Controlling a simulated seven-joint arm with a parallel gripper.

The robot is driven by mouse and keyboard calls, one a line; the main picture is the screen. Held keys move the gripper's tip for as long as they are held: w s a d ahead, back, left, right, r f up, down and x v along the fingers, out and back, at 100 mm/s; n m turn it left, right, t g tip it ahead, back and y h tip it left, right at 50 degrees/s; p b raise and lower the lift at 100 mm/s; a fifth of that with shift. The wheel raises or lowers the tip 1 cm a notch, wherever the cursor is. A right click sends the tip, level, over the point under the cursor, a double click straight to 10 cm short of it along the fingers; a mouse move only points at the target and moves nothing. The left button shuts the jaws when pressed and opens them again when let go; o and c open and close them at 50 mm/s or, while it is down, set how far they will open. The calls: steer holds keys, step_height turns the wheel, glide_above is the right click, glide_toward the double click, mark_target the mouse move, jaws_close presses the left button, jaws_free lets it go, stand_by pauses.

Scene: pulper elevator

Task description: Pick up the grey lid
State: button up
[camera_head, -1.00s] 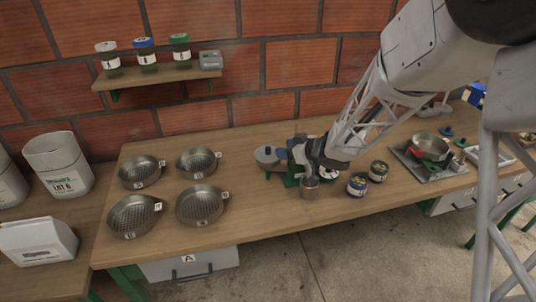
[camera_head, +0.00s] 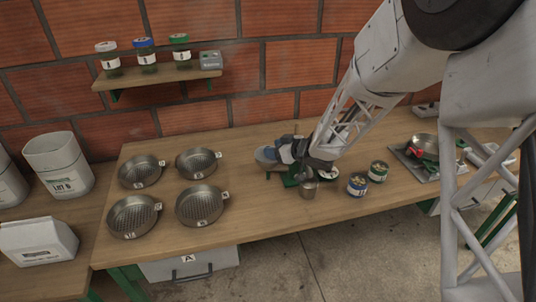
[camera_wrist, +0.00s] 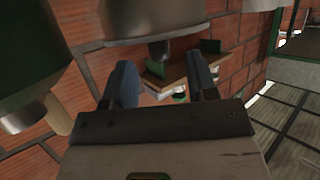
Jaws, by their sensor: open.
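The grey lid (camera_head: 265,156) is at the middle of the wooden table, on or beside a green machine (camera_head: 290,181); the arm partly hides it. My gripper (camera_head: 277,152) is right at the lid's upper right side. In the wrist view, which looks upside down, a round grey metal body that looks like the lid (camera_wrist: 150,22) fills the top. Its small dark knob (camera_wrist: 159,49) shows between my two open blue-grey fingers (camera_wrist: 163,80). I cannot tell whether a finger touches it.
A metal cup (camera_head: 309,188) and two jars (camera_head: 357,186) (camera_head: 378,171) stand to the right. Several perforated pans (camera_head: 201,204) lie to the left. A wall shelf (camera_head: 158,81) with jars is behind. The table's front middle is clear.

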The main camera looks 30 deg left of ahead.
steer(key=shift+x, duration=0.75)
jaws_close()
steer(key=shift+r, duration=0.1)
steer(key=shift+r, duration=0.7)
step_height(320, 180, up, 2)
steer(key=shift+r, duration=0.1)
steer(key=s+d+r, duration=0.1)
steer(key=s+d, duration=0.9)
steer(key=s, duration=0.1)
steer(key=shift+s+d, duration=0.4)
